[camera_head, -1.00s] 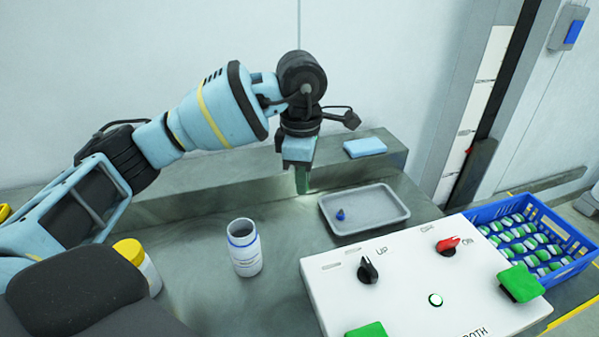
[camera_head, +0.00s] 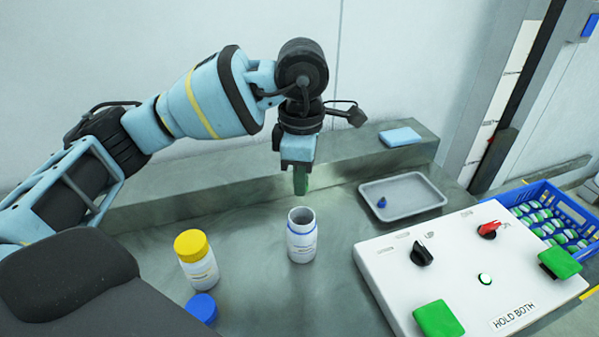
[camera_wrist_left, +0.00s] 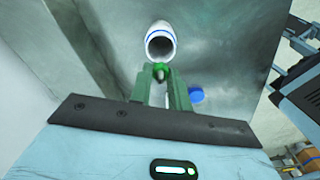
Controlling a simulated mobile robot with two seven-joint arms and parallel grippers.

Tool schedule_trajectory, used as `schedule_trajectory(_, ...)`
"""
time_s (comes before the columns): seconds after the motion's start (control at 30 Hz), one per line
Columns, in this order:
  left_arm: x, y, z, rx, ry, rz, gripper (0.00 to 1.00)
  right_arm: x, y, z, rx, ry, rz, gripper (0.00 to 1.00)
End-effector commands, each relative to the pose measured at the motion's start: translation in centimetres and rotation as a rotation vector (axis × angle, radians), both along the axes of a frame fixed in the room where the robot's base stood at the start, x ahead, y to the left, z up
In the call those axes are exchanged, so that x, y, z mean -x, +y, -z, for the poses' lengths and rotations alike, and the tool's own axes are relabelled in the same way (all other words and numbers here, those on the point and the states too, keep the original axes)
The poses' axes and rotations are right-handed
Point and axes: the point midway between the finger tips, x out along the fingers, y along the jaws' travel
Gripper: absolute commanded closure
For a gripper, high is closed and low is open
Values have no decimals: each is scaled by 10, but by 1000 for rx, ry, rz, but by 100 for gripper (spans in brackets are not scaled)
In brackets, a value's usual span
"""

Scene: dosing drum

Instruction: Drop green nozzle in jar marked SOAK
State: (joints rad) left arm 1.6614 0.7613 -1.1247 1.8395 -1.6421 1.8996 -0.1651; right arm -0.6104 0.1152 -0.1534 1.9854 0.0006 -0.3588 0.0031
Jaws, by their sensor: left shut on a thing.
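My left gripper (camera_head: 301,182) points down just behind and above the open white jar with blue bands (camera_head: 301,246). In the left wrist view the green fingers (camera_wrist_left: 162,92) are shut on the small green nozzle (camera_wrist_left: 161,71), whose tip is seen between them. The open jar (camera_wrist_left: 160,44) stands upright just beyond the nozzle there, with its dark mouth showing. The nozzle appears apart from the jar. The jar's label is too small to read. My right gripper is not in view.
A yellow-lidded jar (camera_head: 197,262) and a loose blue lid (camera_head: 202,308) are at the left. A grey tray (camera_head: 432,206) holds a small blue piece (camera_head: 382,202). A white control box (camera_head: 455,290) fills the right front. A blue crate (camera_head: 578,206) stands beyond it.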

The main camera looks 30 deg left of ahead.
Motion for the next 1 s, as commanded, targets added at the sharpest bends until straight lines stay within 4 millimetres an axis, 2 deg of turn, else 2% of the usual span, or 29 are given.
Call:
schedule_trajectory(0.37, 1, 0, 5, 0, 2, 0, 100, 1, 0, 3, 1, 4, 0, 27)
schedule_trajectory(0.77, 0, 0, 44, -1, 6, -1, 100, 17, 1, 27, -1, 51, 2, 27)
schedule_trajectory(1.0, 1, 0, 62, 0, 3, 0, 100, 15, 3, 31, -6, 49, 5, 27)
